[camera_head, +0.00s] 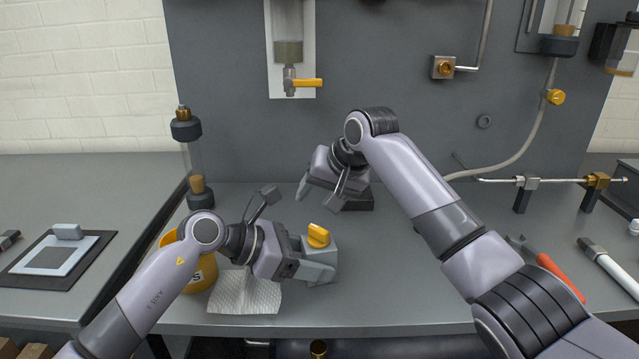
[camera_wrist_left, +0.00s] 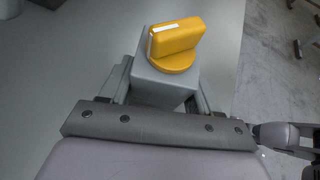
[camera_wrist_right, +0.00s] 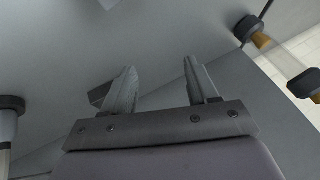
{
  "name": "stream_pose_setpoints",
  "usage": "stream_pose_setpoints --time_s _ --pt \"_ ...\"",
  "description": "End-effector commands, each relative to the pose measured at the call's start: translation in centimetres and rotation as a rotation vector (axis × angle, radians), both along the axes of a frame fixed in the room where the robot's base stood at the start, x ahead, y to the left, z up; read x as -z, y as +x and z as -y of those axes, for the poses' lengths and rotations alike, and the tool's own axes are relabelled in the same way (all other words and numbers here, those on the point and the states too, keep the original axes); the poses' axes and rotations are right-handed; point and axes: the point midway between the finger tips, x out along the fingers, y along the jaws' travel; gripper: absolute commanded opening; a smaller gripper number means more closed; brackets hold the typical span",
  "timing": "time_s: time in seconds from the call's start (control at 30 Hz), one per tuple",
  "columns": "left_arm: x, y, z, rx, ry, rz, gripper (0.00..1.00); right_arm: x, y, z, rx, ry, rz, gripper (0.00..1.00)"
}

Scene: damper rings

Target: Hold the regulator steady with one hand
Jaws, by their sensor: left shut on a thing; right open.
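The regulator is a grey block (camera_head: 322,252) with a yellow knob (camera_head: 318,236) on top, standing on the bench near the front middle. My left gripper (camera_head: 312,268) is shut on the regulator's grey body from the left. In the left wrist view the block (camera_wrist_left: 160,88) sits between the two fingers, and the yellow knob (camera_wrist_left: 175,44) stands free above them, with a white mark on it. My right gripper (camera_head: 322,190) is open and empty, behind and above the regulator. In the right wrist view its fingers (camera_wrist_right: 162,88) are apart with nothing between them.
A yellow container (camera_head: 203,274) and a white cloth (camera_head: 245,292) are beside my left forearm. A dark block (camera_head: 360,200) lies behind my right gripper. A glass cylinder (camera_head: 194,160) stands at the back left.

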Motion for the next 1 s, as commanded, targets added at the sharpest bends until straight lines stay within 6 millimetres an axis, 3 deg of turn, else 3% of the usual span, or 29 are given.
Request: stream_pose_setpoints --time_s 0.2,0.5,1.0 --pt "0.1 0.0 -0.1 -0.001 0.001 0.0 0.45 -2.8 -4.1 -1.5 0.013 -0.166 -0.247 0.59" --pt "0.1 0.0 -0.1 -0.001 0.001 0.0 0.45 -6.6 -8.4 -0.6 0.101 -0.335 -0.455 0.59" --pt "0.1 0.0 0.0 0.0 0.001 0.0 0.45 -7.3 -9.2 -0.2 0.123 -0.363 -0.492 0.59"
